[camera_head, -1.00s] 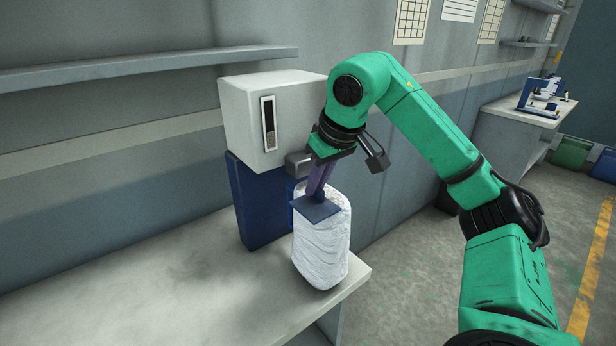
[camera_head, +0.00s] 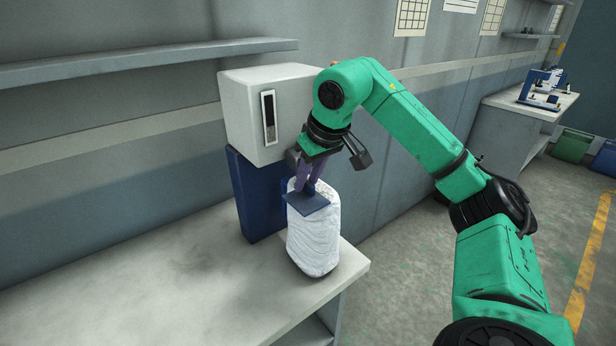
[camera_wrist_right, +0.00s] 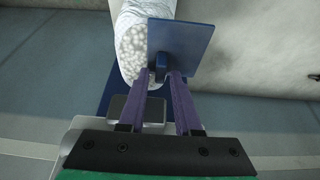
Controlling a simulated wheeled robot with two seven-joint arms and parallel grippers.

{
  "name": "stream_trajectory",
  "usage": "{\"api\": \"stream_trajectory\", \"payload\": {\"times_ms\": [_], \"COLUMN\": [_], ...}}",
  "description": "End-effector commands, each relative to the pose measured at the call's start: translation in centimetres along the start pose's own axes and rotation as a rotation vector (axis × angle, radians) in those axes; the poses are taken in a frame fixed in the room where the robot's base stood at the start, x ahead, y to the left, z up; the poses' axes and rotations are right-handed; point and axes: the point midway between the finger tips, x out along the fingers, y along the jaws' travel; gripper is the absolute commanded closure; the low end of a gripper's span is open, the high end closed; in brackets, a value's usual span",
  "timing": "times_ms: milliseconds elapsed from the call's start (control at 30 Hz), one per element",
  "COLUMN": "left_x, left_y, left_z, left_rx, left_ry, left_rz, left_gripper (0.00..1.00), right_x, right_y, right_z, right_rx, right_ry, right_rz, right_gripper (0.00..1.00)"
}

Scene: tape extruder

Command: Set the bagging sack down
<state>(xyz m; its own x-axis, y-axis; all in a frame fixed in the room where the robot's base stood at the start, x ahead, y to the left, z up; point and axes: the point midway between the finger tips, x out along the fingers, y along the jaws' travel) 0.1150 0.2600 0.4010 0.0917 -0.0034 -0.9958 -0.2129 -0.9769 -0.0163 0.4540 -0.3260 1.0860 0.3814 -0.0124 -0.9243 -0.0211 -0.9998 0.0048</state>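The bagging sack (camera_head: 313,240) is a white, wrinkled bag standing upright at the right end of the grey table, with a blue square plate (camera_head: 307,201) at its top. My right gripper (camera_head: 307,186) is above it, its purple fingers closed on the small blue grip of that plate. In the right wrist view the fingers (camera_wrist_right: 164,78) pinch the blue grip, with the plate (camera_wrist_right: 183,45) and the white sack (camera_wrist_right: 133,40) beyond. Whether the sack's bottom touches the table cannot be told. My left gripper is not in view.
The tape extruder, a white box (camera_head: 247,110) on a dark blue base (camera_head: 254,200), stands right behind the sack. The table (camera_head: 180,285) is bare to the left and front. A wall shelf (camera_head: 140,65) runs above it. The table's right edge is close to the sack.

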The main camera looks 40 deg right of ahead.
Motion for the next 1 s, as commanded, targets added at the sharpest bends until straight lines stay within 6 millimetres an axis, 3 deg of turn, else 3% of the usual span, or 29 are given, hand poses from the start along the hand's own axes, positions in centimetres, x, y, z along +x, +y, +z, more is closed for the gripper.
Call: {"api": "stream_trajectory", "payload": {"times_ms": [400,467,633,800,1000], "left_x": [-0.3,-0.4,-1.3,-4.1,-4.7], "left_y": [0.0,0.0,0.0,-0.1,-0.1], "left_z": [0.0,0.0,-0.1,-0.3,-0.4], "left_rx": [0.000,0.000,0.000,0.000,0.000], "left_ry": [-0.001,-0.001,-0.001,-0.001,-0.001], "left_rz": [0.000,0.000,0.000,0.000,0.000], "left_gripper": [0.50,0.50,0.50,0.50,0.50], "right_x": [-0.9,-2.0,-6.8,-11.4,-12.4], "right_y": [0.0,-0.1,-0.1,0.1,0.0], "right_z": [-0.2,-0.3,-0.4,-0.5,-0.2], "right_rx": [-0.001,-0.001,-0.001,0.000,0.000], "right_ry": [0.003,0.005,0.007,0.004,0.001], "right_rz": [-0.001,-0.002,-0.003,0.002,0.000], "right_gripper": [0.56,0.56,0.56,0.56,0.56]}}
